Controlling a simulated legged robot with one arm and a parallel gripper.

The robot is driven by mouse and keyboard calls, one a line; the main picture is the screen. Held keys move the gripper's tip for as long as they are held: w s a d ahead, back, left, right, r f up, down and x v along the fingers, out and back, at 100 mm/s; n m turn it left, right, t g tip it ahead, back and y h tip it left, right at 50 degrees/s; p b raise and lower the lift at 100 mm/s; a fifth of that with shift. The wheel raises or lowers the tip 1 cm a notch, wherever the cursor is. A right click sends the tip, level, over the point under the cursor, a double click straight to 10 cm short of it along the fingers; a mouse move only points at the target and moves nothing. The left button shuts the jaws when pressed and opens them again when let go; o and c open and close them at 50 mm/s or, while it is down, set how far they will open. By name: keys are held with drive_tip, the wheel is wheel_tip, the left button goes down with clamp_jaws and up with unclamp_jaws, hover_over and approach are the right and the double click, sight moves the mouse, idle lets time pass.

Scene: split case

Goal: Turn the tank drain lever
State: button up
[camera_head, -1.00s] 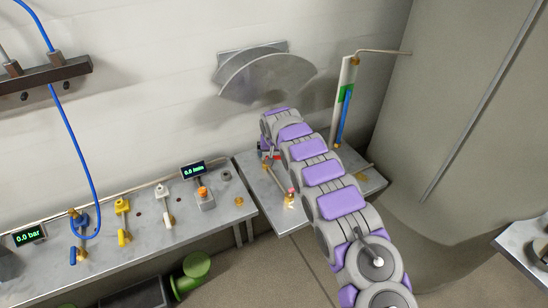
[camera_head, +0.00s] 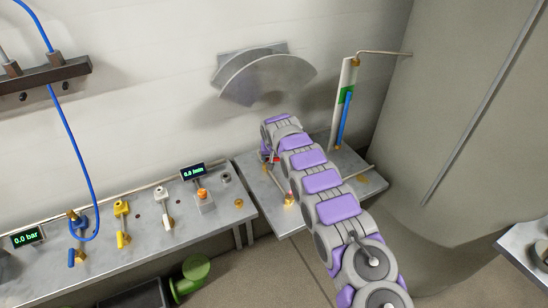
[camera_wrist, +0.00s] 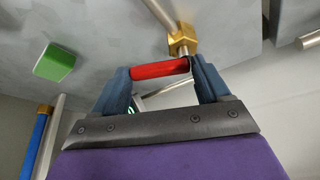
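A lever with a red handle (camera_wrist: 160,69) and a brass hub (camera_wrist: 183,43) shows in the wrist view. My gripper (camera_wrist: 160,72) has its two blue-grey fingers spread wide, with the red handle lying across the gap between the fingertips. I cannot tell whether the fingers press on it. In the head view my gripper is at the small grey bench beside the tank (camera_head: 455,110), and my arm hides most of it. A bit of red shows next to it. The large grey tank stands at the right.
A sight tube (camera_head: 346,110) with green and blue parts stands behind my arm. A bench (camera_head: 120,235) at the left carries valves and displays. A curved metal guard (camera_head: 265,78) is on the wall above. A green block (camera_wrist: 54,62) is left of the gripper in the wrist view.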

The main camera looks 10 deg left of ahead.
drive_tip(key=c, duration=0.5)
drive_tip(key=shift+w+r+n+p, duration=0.1)
drive_tip(key=shift+r+n+p, duration=0.25)
drive_tip(key=shift+p, duration=0.75)
drive_tip(key=shift+c, duration=0.2)
drive_tip(key=shift+w+f+n+y+p, duration=0.15)
drive_tip(key=shift+n+y+p, duration=0.35)
drive_tip(key=shift+n+p, duration=0.5)
drive_tip(key=shift+w+f+n+g+y+p, duration=0.1)
drive_tip(key=shift+w+n+g+y+p, duration=0.25)
drive_tip(key=shift+n+p, duration=0.45)
drive_tip(key=shift+w+a+n, duration=0.1)
drive_tip(key=shift+w+n, duration=0.05)
drive_tip(key=shift+n, duration=0.3)
drive_tip(key=o, duration=1.1)
drive_tip(key=shift+c, duration=0.2)
